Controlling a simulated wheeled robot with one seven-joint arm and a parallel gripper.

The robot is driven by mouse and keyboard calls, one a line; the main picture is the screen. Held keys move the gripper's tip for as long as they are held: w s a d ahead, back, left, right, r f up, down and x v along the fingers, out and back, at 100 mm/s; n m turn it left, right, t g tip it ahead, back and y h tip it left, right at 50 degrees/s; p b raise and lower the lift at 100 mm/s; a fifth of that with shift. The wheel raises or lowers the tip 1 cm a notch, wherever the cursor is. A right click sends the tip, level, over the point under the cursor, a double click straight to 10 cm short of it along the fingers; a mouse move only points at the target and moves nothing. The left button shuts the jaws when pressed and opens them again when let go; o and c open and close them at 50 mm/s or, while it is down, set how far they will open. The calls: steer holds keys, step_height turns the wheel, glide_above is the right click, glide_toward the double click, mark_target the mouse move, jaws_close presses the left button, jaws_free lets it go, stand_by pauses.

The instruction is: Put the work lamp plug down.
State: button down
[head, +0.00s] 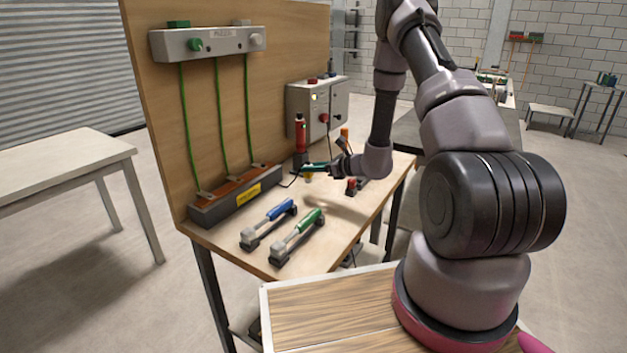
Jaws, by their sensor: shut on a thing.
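My gripper (314,168) is over the far part of the wooden workbench (335,208), pointing left, with its fingers shut on the work lamp plug. The plug is small in the head view and mostly covered by the fingers, so its shape and tilt are unclear. A thin dark cord shows just left of the fingertips. I cannot tell whether the plug touches the bench top.
A red bottle (300,133) stands close behind my gripper, by a grey control box (318,104). A blue-handled tool (279,209) and a green-handled tool (309,221) lie in front. A dark trough (222,204) lines the back panel.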

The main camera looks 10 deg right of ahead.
mark_target(311, 178)
steer(key=shift+f, duration=2.15)
steer(key=shift+f, duration=0.1)
steer(key=c, duration=0.6)
jaws_free()
